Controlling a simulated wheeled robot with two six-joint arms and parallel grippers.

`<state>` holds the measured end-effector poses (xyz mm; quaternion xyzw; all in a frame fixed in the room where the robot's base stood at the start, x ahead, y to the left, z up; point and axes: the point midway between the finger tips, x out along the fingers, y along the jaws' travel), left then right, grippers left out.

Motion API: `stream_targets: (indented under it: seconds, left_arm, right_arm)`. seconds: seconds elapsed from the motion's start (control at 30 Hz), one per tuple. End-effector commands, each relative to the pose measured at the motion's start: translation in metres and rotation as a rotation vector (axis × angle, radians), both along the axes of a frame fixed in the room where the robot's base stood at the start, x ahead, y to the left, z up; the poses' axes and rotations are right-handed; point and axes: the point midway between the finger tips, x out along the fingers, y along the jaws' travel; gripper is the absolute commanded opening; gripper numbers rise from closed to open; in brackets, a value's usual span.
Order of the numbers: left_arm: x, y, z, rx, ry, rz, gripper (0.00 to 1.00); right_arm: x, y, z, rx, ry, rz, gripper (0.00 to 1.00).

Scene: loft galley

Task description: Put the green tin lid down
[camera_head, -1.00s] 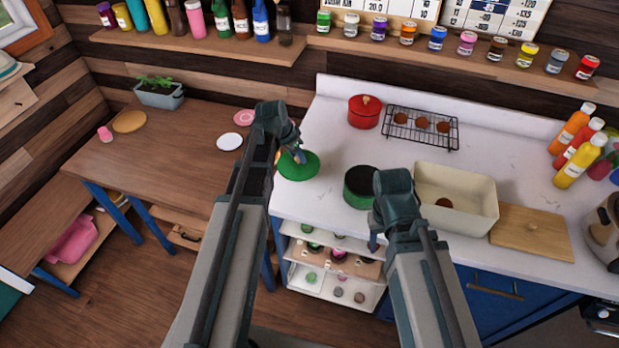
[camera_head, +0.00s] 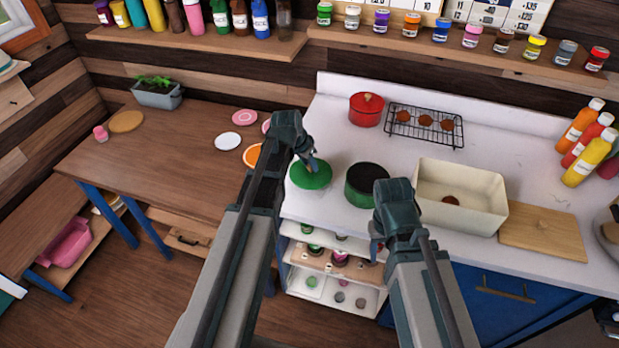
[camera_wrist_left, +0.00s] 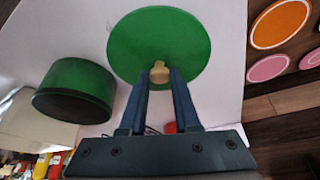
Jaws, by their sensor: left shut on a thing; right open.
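The round green tin lid (camera_head: 311,175) is at the left end of the white counter, beside the green tin. My left gripper (camera_head: 312,164) is shut on the lid's knob. The left wrist view shows the lid (camera_wrist_left: 158,45) with its pale knob (camera_wrist_left: 159,72) between the two blue fingers (camera_wrist_left: 160,85). I cannot tell whether the lid touches the counter. The open green tin (camera_head: 366,186), dark inside, stands just right of the lid; it also shows in the left wrist view (camera_wrist_left: 75,90). My right gripper (camera_head: 376,245) is open near the counter's front edge, its fingers mostly hidden.
A cream tray (camera_head: 480,190) and a wooden board (camera_head: 543,232) lie to the right. A red pot (camera_head: 366,108) and a wire rack (camera_head: 424,124) stand behind. Plates lie on the wooden table (camera_head: 170,165) at left. White counter (camera_head: 340,145) is bare behind the lid.

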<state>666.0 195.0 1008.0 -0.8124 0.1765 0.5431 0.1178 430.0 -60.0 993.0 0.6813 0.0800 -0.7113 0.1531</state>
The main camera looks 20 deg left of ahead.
Motion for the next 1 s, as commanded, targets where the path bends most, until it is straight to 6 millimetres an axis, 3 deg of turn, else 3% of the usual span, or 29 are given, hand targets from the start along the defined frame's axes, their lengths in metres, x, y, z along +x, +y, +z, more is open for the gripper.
stream_targets:
  seconds: [0.17, 0.43, 0.87, 0.9, 1.0]
  left_arm:
    - [0.000, 0.000, -0.005, 0.000, 0.000, 0.000, 0.00]
    - [0.000, 0.000, -0.037, 0.000, 0.000, 0.000, 0.00]
    - [0.000, 0.000, -0.040, 0.000, 0.000, 0.000, 0.00]
    - [0.000, 0.000, -0.040, 0.000, 0.000, 0.000, 0.32]
    - [0.000, 0.000, -0.039, 0.000, 0.000, 0.000, 0.50]
  right_arm:
    - [0.000, 0.000, -0.005, 0.000, 0.000, 0.000, 0.50]
    - [0.000, 0.000, -0.037, 0.000, 0.000, -0.001, 0.50]
    - [0.000, 0.000, -0.040, 0.000, 0.000, -0.001, 0.50]
    - [0.000, 0.000, -0.040, 0.000, 0.000, -0.001, 0.50]
    - [0.000, 0.000, -0.039, 0.000, 0.000, -0.001, 0.50]
